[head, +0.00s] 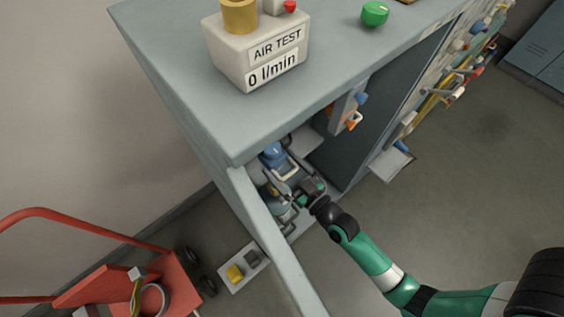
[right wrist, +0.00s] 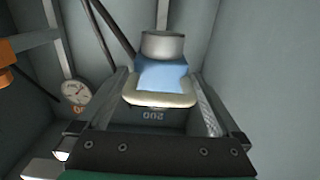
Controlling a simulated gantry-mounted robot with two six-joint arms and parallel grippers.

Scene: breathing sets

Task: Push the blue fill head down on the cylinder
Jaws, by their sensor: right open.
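The blue fill head (head: 273,153) is inside the open cabinet, just below the worktop edge. In the right wrist view the fill head (right wrist: 160,74) has a grey round part behind it and a cream rim in front. My right gripper (head: 283,181) reaches into the cabinet close to the fill head. In the wrist view its fingers are apart, with the fill head appearing between them; I cannot tell whether they touch it. The cylinder is mostly hidden by my gripper and the cabinet, and I cannot make out its outline. My left gripper is not in view.
The cabinet worktop (head: 165,70) overhangs the work area and carries an air test box (head: 228,62) and a green knob (head: 375,14). Cabinet walls enclose my gripper closely. A dial gauge (right wrist: 76,92) shows at left. A red trolley (head: 150,275) stands at lower left.

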